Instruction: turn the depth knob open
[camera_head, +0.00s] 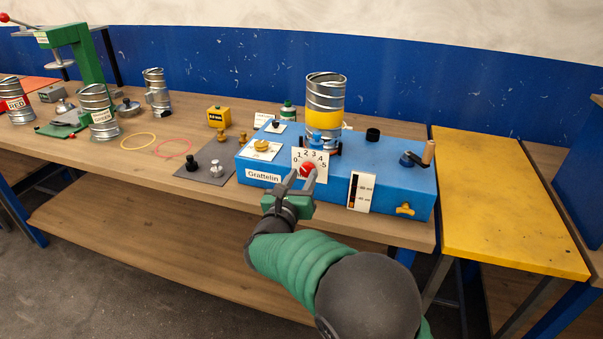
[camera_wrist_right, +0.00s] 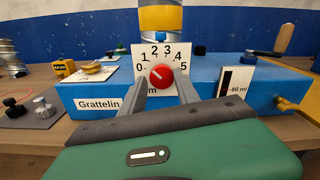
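The depth knob (camera_head: 308,169) is a small round red knob on a white dial plate numbered 0 to 5, on the front of the blue Grattelin box (camera_head: 392,188). In the right wrist view the knob (camera_wrist_right: 160,76) shows a pale mark that seems to point up and left, toward the low numbers. My right gripper (camera_head: 303,181) is in front of the dial, with its grey fingers apart, one to each side of the knob. In the wrist view the fingertips (camera_wrist_right: 162,82) look wider apart than the knob; contact cannot be told. My left gripper is out of view.
A metal duct with a yellow band (camera_head: 324,117) stands on the box. A crank with a wooden handle (camera_head: 421,157) is at its right, above a yellow tap (camera_head: 404,209). A grey mat (camera_head: 205,172) with small knobs lies left. A yellow table (camera_head: 510,200) stands right.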

